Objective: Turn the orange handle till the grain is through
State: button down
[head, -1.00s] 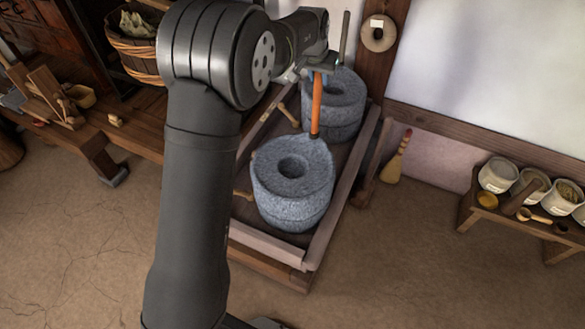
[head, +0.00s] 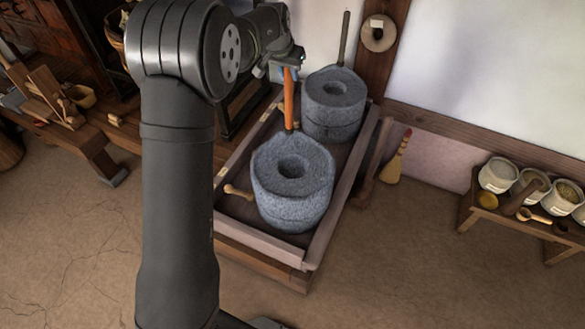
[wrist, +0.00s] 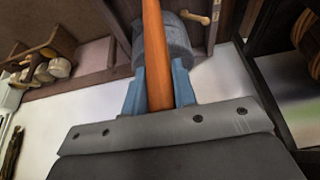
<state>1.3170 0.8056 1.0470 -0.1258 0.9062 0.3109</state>
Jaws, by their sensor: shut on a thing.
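The near grey stone quern (head: 291,200) stands in a wooden tray frame, with a dark hole in the middle of its top. Its orange handle (head: 289,98) rises from the far edge of the upper stone, close to upright. My gripper (head: 286,72) is shut on the upper part of this handle. In the wrist view the orange handle (wrist: 156,60) runs between the blue fingers of my gripper (wrist: 160,88), with the grey stone (wrist: 180,40) beyond it. I cannot make out grain in the hole.
A second grey quern (head: 334,112) with a dark handle (head: 344,38) stands just behind, close to the orange handle. The wooden tray frame (head: 258,262) surrounds both. A brush (head: 396,160) leans at the right. A bench with pots (head: 497,178) stands far right; floor between is clear.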

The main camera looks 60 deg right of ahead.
jog(key=shift+f, duration=0.1)
jog(key=c, duration=1.2)
grip_release()
jog(key=shift+c, duration=0.2)
jog(key=shift+r, duration=4.1)
jog(key=shift+f, duration=0.1)
notch_tip(320, 180, down, 8)
jog(key=shift+r, duration=0.15)
jog(key=shift+s+d, duration=0.15)
jog(key=shift+s, duration=0.2)
